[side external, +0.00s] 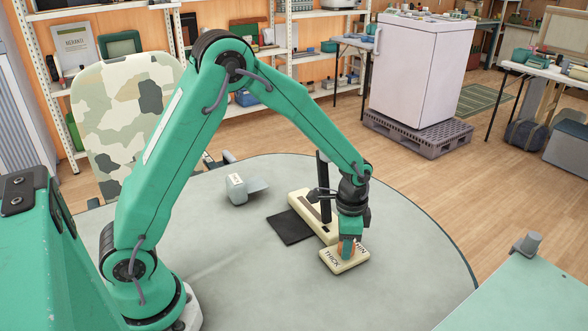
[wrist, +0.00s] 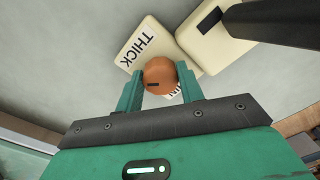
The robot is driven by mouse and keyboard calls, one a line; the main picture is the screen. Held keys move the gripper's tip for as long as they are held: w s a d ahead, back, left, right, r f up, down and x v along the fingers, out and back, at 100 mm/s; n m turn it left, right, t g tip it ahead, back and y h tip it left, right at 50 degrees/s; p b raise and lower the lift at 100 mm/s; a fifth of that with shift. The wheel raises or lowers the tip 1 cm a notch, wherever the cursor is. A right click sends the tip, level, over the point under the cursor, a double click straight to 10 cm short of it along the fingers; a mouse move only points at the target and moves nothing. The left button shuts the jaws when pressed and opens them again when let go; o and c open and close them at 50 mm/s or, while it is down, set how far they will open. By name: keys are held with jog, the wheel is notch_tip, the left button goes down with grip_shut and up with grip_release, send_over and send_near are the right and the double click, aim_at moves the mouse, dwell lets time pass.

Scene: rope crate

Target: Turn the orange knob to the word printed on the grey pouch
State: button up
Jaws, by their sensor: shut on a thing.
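The orange knob (wrist: 160,72) sits on a cream plate (wrist: 138,28). The plate also shows in the side view (side external: 344,262), with THICK printed on one side and a word ending in IN, partly hidden, on the other. My gripper (wrist: 160,84) points down, with one finger on each side of the knob, shut on it. A small dark mark shows on the knob near its lower left in the wrist view; which word it points to I cannot tell. A grey pouch-like thing (side external: 257,186) with a pale label lies farther back on the table; its word is too small to read.
A cream block (side external: 305,207) with a black upright stands just behind the plate, close to my gripper; it shows at the top right of the wrist view (wrist: 213,45). A dark flat square (side external: 290,228) lies beside it. The grey round table (side external: 255,275) is otherwise mostly clear.

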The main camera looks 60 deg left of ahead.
dwell(0.3)
jog(key=o, duration=0.7)
jog(key=shift+r, duration=0.1)
jog(key=shift+r, duration=3.8)
jog(key=shift+a+r, duration=0.1)
jog(key=shift+s+a+r, duration=0.1)
jog(key=shift+s+r, duration=0.15)
jog(key=shift+r, duration=0.25)
jog(key=s+a+r+n+t, duration=0.2)
jog(key=s+r, duration=0.2)
jog(key=s, duration=0.2)
jog(key=s+a+r+n+t, duration=0.1)
jog(key=s+a+r+n, duration=0.1)
jog(key=s, duration=0.5)
jog(key=s+a+r+n+t, duration=0.2)
jog(key=s+r+n, duration=0.1)
jog(key=s+r, duration=0.4)
jog(key=shift+s+n+t, duration=0.1)
jog(key=shift+n+t, duration=0.2)
